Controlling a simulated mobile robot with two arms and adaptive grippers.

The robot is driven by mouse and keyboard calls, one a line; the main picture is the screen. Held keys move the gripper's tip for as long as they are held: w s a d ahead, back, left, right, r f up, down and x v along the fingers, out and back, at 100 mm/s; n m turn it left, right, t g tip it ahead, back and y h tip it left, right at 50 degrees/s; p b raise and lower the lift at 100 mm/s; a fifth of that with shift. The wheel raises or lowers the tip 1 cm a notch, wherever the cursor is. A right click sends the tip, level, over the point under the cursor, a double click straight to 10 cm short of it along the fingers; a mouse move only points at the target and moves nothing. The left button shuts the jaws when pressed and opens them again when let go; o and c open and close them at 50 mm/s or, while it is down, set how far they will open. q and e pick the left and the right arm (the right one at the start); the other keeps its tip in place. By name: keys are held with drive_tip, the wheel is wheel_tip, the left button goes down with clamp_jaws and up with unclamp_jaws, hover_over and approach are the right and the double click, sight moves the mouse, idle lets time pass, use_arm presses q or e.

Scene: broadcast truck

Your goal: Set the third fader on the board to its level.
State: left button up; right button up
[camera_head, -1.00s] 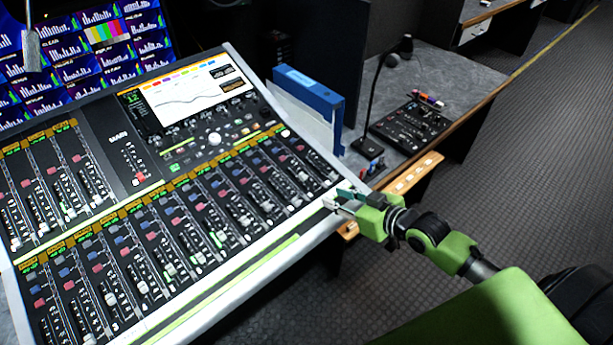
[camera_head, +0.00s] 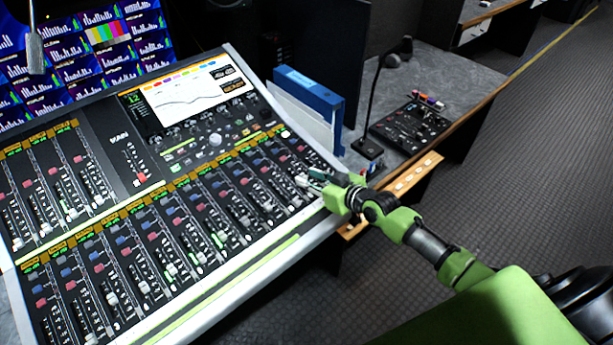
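The board is a large mixing console (camera_head: 225,290) that fills the left and centre, with a lower row of faders (camera_head: 145,287) set at various heights and a shorter upper-left bank (camera_head: 45,224). Which fader counts as the third is not marked in a way I can read. My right gripper (camera_head: 309,179) is over the right end of the lower fader row, close to the panel. Its fingers cover part of the last strips, and contact with a fader cannot be made out. The small fingers do not show clearly whether they are apart.
A blue binder (camera_head: 310,93) stands behind the console's right edge. A gooseneck microphone (camera_head: 372,100) and a small black control box (camera_head: 411,125) are on the grey desk. Monitors (camera_head: 75,55) stand behind the console. The floor at right is open.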

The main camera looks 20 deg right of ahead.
drive_tip(key=shift+x, duration=0.95)
clamp_jaws()
drive_tip(key=shift+s+d+f+p, duration=0.1)
drive_tip(key=shift+s+d, duration=0.1)
drive_tip(key=shift+s, duration=0.4)
drive_tip(key=shift+s+d+f+p, duration=0.1)
drive_tip(key=shift+s+d+p, duration=0.1)
drive_tip(key=shift+s, duration=0.4)
drive_tip(key=shift+s+d+f+p, duration=0.1)
drive_tip(key=shift+s+d, duration=0.1)
drive_tip(key=shift+s, duration=0.4)
unclamp_jaws()
